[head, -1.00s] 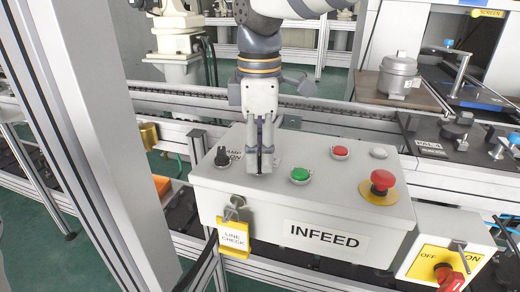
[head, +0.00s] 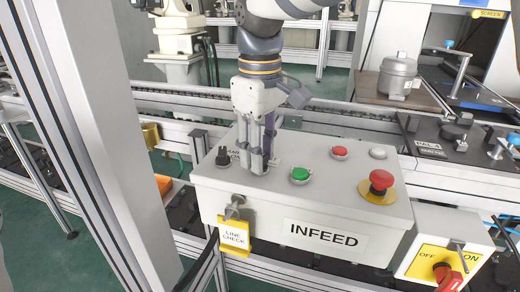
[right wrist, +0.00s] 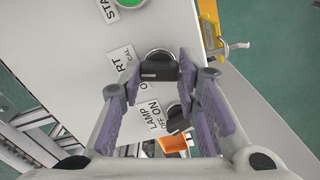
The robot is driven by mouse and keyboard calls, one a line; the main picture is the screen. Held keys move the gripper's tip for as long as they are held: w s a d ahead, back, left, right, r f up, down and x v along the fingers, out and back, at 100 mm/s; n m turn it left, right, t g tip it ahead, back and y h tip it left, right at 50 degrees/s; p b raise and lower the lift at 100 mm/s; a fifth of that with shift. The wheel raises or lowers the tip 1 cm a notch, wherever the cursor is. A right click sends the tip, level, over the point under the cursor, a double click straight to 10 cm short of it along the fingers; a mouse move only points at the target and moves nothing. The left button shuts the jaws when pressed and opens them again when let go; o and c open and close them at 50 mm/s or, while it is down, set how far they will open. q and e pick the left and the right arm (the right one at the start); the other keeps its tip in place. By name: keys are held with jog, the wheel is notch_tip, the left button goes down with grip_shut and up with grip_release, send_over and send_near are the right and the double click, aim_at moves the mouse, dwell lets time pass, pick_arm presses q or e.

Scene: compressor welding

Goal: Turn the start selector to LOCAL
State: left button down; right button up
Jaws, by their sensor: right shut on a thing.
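The start selector (right wrist: 158,66) is a black knob on the grey INFEED box (head: 225,200). In the right wrist view it sits between my right gripper's fingertips, and its label, partly covered, shows "RT" and "CAL". My right gripper (head: 257,167) points down at the box top and is shut on the knob. In the head view the fingers hide the knob, so I cannot read its pointer. The lamp selector (head: 222,157), a similar black knob, stands just to the left; it also shows in the right wrist view (right wrist: 177,120). My left gripper is not in view.
On the box top are a green button (head: 299,174), a red button (head: 339,152), a pale button (head: 378,152) and a red emergency stop (head: 381,180). A yellow LINE CHECK tag (head: 234,235) hangs in front. A frame post (head: 105,130) stands at the left.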

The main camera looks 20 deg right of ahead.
jog(key=shift+m, duration=0.3)
jog(key=o, duration=1.2)
jog(key=shift+c, duration=0.2)
notch_tip(320, 180, up, 12)
